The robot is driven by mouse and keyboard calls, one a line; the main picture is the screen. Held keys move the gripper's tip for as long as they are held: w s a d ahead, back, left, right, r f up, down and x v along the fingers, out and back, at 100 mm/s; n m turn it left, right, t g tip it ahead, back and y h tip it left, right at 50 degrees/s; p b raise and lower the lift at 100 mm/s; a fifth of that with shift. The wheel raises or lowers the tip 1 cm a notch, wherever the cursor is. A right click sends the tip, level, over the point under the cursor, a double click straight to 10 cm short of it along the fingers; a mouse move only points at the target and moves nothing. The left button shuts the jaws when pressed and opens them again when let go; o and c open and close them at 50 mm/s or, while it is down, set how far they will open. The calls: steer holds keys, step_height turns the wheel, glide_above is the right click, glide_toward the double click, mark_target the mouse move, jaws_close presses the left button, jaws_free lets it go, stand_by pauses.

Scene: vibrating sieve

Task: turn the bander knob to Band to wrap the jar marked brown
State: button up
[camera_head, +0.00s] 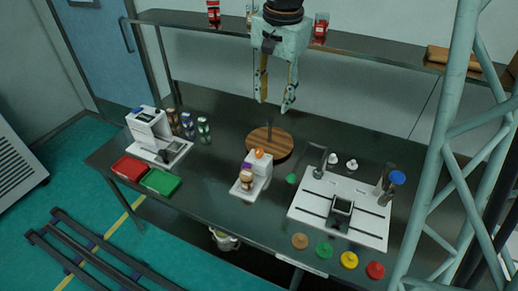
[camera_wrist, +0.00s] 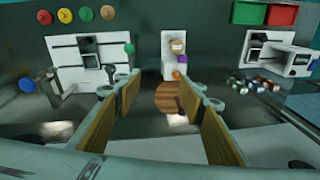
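The bander is a small white machine (camera_head: 263,172) at the middle of the dark bench, with an orange knob (camera_head: 258,153) on top and a purple part (camera_head: 247,166) on its side. A brown-topped jar (camera_head: 246,180) stands on its low front plate; its marking is too small to read. In the wrist view the bander (camera_wrist: 168,70), orange knob (camera_wrist: 176,75) and jar (camera_wrist: 178,46) show beyond my fingers. My gripper (camera_head: 274,103) is open and empty, raised above the back of the bench, behind and apart from the knob. The knob's setting cannot be read.
A round wooden board (camera_head: 255,142) with a dark post lies behind the bander. A white plate station (camera_head: 310,208) is to the right; coloured lids line the front edge. A white machine (camera_head: 150,125), cans, a red tray (camera_head: 130,168) and a green tray (camera_head: 160,181) are left.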

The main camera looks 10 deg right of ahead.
steer(key=w+f+m+p, duration=0.3)
steer(key=w+f, duration=0.7)
steer(key=w, duration=0.1)
steer(key=m+g+p, duration=0.2)
steer(key=m+p, duration=0.2)
glide_above(259, 151)
step_height(259, 151, down, 13)
steer(key=shift+w+f, duration=0.1)
steer(key=shift+f, duration=0.6)
steer(key=shift+f, duration=0.1)
steer(key=shift+f+p, duration=1)
steer(key=shift+f, duration=5.75)
steer(key=shift+c, duration=0.7)
steer(key=c, duration=0.7)
